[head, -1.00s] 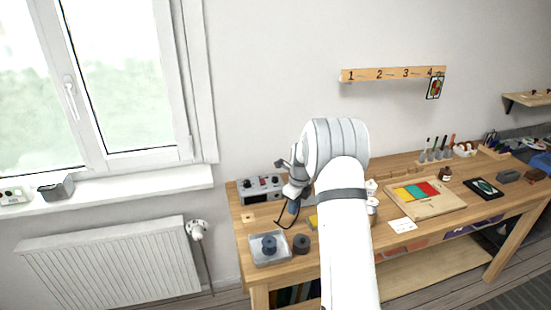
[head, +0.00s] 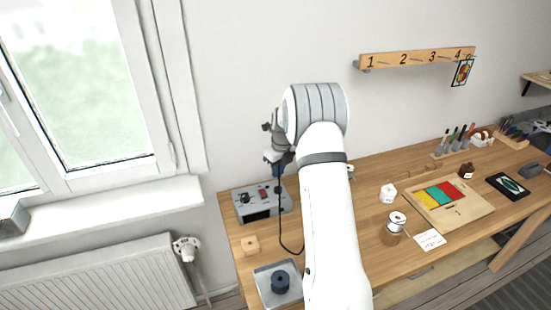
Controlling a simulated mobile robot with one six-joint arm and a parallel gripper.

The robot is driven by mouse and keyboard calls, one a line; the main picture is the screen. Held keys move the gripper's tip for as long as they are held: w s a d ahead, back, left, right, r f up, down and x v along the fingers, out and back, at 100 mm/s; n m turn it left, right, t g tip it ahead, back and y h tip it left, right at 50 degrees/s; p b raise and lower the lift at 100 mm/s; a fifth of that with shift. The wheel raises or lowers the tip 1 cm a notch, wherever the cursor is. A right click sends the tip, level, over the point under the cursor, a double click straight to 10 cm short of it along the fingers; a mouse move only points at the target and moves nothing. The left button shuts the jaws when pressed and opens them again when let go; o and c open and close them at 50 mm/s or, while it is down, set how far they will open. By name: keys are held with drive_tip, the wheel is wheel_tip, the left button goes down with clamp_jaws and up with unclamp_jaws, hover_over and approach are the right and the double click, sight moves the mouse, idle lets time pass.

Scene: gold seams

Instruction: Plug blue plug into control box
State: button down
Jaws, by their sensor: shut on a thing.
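The grey control box (head: 253,207), with knobs on its top, stands at the back left of the workbench. My gripper (head: 279,160) is shut on the blue plug (head: 279,171) and holds it up, near the box's right end in the picture. The plug looks apart from the box, but how far above or behind it is I cannot tell. A black cable (head: 281,225) hangs from the plug and curves down to the bench. My arm hides the bench just right of the box. The box's socket is too small to make out.
A small wooden block (head: 250,245) lies before the box. Right of my arm stand a jar (head: 391,233), a white pot (head: 388,193) and a wooden board (head: 475,211). A numbered rail (head: 417,58) hangs above.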

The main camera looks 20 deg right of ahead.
drive_tip(key=shift+w+a+f, duration=0.1)
drive_tip(key=shift+w, duration=0.2)
drive_tip(key=shift+s+f+b, duration=0.1)
drive_tip(key=shift+f+b, duration=1.05)
drive_tip(key=shift+f, duration=0.75)
drive_tip(key=shift+f+b, duration=0.95)
drive_tip(key=shift+f, duration=0.15)
idle(1.3)
drive_tip(key=c, duration=0.8)
unclamp_jaws()
drive_tip(key=shift+r, duration=0.1)
drive_tip(key=shift+r+p, duration=1.95)
drive_tip(key=shift+r, duration=1.5)
